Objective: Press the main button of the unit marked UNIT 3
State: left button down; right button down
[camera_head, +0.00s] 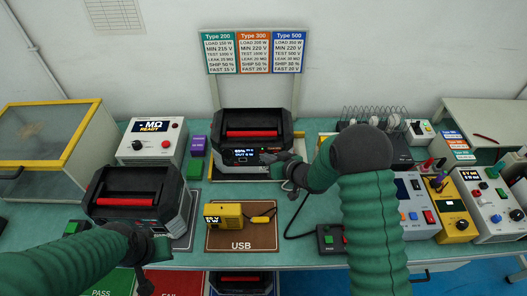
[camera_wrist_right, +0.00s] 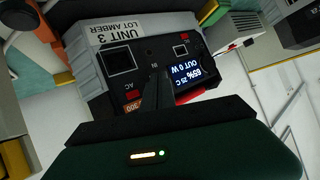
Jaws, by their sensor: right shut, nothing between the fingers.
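The unit marked UNIT 3 (camera_wrist_right: 93,66) fills the upper part of the right wrist view, with its label, dark sockets and a lit screen (camera_wrist_right: 190,82) reading 65%. In the head view I take it to be the black unit with the red handle (camera_head: 252,118) at the back middle. My right gripper (camera_head: 268,157) is shut and empty, its tips at this unit's front panel beside the screen; the fingers (camera_wrist_right: 156,88) cover part of the panel. I cannot tell whether they touch it or which button is the main one. My left gripper (camera_head: 150,250) is low at left, its fingers unclear.
Another black unit (camera_head: 134,182) stands at left behind my left arm. A yellow meter (camera_head: 224,214) lies on the brown USB mat (camera_head: 240,238) in front. A white MΩ box (camera_head: 153,139) is at back left. Several instruments crowd the right side.

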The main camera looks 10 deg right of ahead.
jog(key=shift+a, duration=0.4)
jog(key=shift+w, duration=0.1)
jog(key=shift+d, duration=0.25)
jog(key=shift+s+a, duration=0.45)
jog(key=shift+s, duration=0.1)
jog(key=s+a, duration=0.1)
jog(key=s, duration=0.5)
dwell(0.4)
jog(key=s+a, duration=0.1)
jog(key=s, duration=0.6)
jog(key=shift+s+a+b, duration=0.35)
jog(key=shift+b, duration=0.1)
